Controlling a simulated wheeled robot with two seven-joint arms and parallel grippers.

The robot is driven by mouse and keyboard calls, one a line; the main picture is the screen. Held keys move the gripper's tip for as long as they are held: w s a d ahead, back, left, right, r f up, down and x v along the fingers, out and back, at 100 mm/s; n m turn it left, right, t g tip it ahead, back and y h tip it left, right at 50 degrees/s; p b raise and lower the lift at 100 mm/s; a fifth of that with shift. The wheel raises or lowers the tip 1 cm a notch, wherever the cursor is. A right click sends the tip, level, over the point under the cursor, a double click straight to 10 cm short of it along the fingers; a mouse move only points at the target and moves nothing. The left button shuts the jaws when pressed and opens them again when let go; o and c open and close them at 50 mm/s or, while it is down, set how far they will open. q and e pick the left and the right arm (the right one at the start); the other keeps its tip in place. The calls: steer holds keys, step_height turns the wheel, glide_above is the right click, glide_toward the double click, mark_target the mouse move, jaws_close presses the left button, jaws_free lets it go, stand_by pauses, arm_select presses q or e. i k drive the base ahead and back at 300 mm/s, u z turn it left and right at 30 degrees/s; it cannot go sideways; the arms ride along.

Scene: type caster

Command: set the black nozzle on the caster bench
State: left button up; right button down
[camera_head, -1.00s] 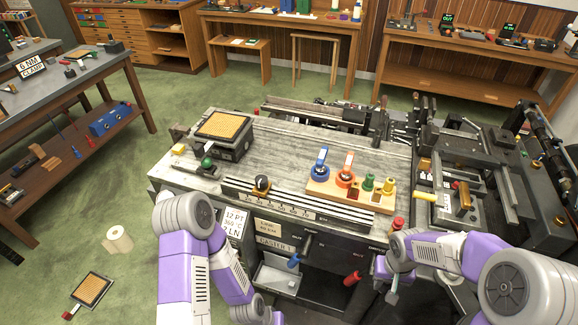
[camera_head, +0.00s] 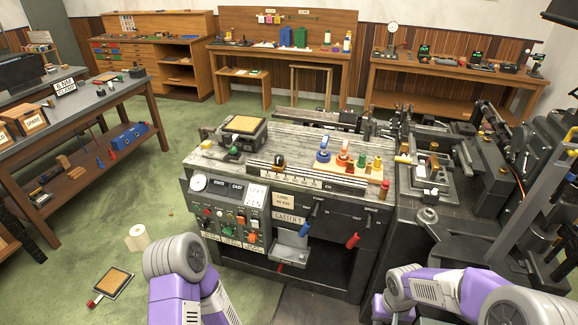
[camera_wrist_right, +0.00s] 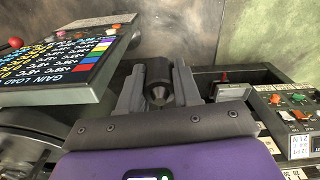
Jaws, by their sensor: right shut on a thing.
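My right gripper (camera_wrist_right: 158,72) shows in the right wrist view, shut on the black nozzle (camera_wrist_right: 157,92). The nozzle is a short dark cylinder with a hole in its near end, between the two grey fingers. In the head view the right forearm shows at the lower right, but its gripper and the nozzle are out of sight. The caster bench (camera_head: 287,141) stands in the middle, with a worn grey top and a control panel on its front. My left arm shows at the lower left, its gripper out of frame.
On the bench top are a tan-topped box (camera_head: 243,125) and a wooden board (camera_head: 345,168) with coloured fittings. Dark machinery (camera_head: 450,165) stands to the right. A paper roll (camera_head: 138,238) and a framed tan pad (camera_head: 113,283) lie on the green floor. In the wrist view, a gain-load chart (camera_wrist_right: 75,58) is close at left.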

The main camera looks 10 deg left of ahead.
mark_target(291, 159)
steer(key=u, duration=0.55)
steer(key=i, duration=0.9)
steer(key=u, duration=0.4)
